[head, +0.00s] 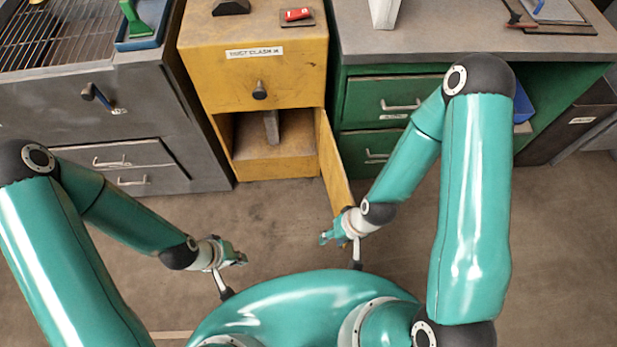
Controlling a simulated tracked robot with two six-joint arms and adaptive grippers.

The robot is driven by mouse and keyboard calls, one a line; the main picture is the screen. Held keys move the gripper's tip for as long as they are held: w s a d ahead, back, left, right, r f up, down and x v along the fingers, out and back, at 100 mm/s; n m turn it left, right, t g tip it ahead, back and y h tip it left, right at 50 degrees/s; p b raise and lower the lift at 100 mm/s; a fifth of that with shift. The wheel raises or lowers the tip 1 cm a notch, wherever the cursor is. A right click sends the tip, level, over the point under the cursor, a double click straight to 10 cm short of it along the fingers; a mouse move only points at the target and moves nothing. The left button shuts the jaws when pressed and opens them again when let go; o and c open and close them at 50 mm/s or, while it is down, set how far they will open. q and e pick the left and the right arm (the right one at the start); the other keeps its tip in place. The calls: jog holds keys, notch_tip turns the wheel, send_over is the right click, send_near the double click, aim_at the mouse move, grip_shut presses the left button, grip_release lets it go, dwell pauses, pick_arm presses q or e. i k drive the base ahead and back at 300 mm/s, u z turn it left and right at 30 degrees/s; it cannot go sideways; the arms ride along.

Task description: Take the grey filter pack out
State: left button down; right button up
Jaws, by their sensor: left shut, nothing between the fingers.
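A grey upright slab (271,127), which looks like the filter pack, stands inside the open lower compartment of the yellow cabinet (285,80). Its upper part is close under the compartment's top edge. The cabinet door (335,165) is swung open toward me on the right side. My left gripper (240,259) is shut and empty, low in front of the cabinet and well apart from the slab. My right gripper (325,238) is near the outer end of the open door; I cannot tell whether it touches the door or whether its fingers are open.
A grey bench with drawers (125,155) stands left of the cabinet, and a green bench (390,85) stands right. A red item (296,14) and a black item (231,6) lie on the cabinet top. The floor (270,210) before the compartment is clear.

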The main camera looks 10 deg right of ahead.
aim_at(271, 118)
jog(key=z, duration=0.25)
jog(key=i, duration=0.2)
jog(key=u, duration=2.15)
jog(key=k, duration=2.2)
jog(key=z, duration=1.15)
jog(key=i, duration=1.05)
